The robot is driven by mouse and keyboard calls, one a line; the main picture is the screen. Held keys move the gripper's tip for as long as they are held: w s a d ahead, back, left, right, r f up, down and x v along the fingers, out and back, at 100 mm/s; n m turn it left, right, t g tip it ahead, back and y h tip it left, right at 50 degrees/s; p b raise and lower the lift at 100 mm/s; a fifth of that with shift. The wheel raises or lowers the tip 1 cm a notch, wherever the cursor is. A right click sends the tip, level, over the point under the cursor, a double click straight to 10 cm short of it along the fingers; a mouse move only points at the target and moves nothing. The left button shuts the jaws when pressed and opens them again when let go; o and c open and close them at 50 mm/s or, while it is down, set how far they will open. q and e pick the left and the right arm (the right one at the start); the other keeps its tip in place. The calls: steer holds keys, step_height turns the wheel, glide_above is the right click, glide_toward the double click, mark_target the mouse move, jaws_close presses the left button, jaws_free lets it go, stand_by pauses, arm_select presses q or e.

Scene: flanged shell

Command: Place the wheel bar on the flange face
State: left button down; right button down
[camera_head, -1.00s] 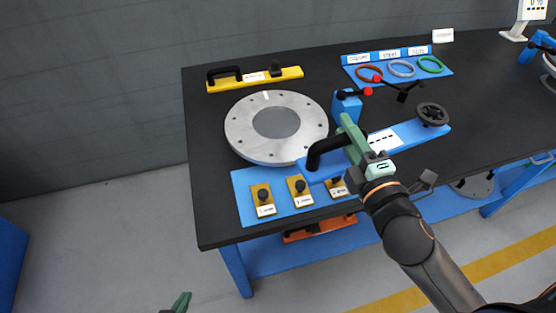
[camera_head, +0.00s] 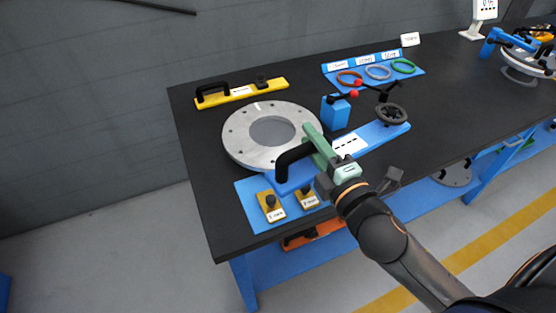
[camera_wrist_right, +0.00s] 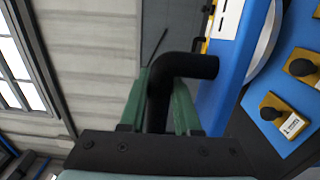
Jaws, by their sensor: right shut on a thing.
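The wheel bar (camera_head: 365,139) is a long blue bar with a black handle (camera_head: 290,158) at its left end and a dark handwheel (camera_head: 391,114) at its right end. My right gripper (camera_head: 314,142), with green fingers, is shut on the black handle; the right wrist view shows the handle (camera_wrist_right: 158,98) between the fingers. The flange face (camera_head: 236,128) is a grey metal ring with bolt holes lying on the bench. The bar's left end overlaps the ring's front right edge in the head view; I cannot tell whether they touch. My left gripper is out of view.
A blue mat (camera_head: 250,204) with yellow knob plates (camera_head: 270,206) lies in front of the ring. A yellow bar (camera_head: 240,92) lies behind it. A blue block (camera_head: 335,113) with red-tipped levers stands right of it. Coloured rings (camera_head: 378,72) lie at the back.

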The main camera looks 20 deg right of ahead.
steer(key=w+a+f+b, duration=0.1)
steer(key=w+a+f, duration=0.2)
steer(key=w+f, duration=0.3)
steer(key=w+a+f+b, duration=0.2)
steer(key=w+a+f, duration=0.1)
steer(key=w+f, duration=0.2)
steer(key=shift+w+a+f, duration=0.25)
steer(key=shift+w+f, duration=0.15)
steer(key=shift+f, duration=0.3)
steer(key=shift+b, duration=0.3)
steer(key=shift+f, duration=0.15)
steer(key=c, duration=0.6)
jaws_free()
steer(key=shift+f, duration=0.1)
steer(key=shift+s, duration=0.1)
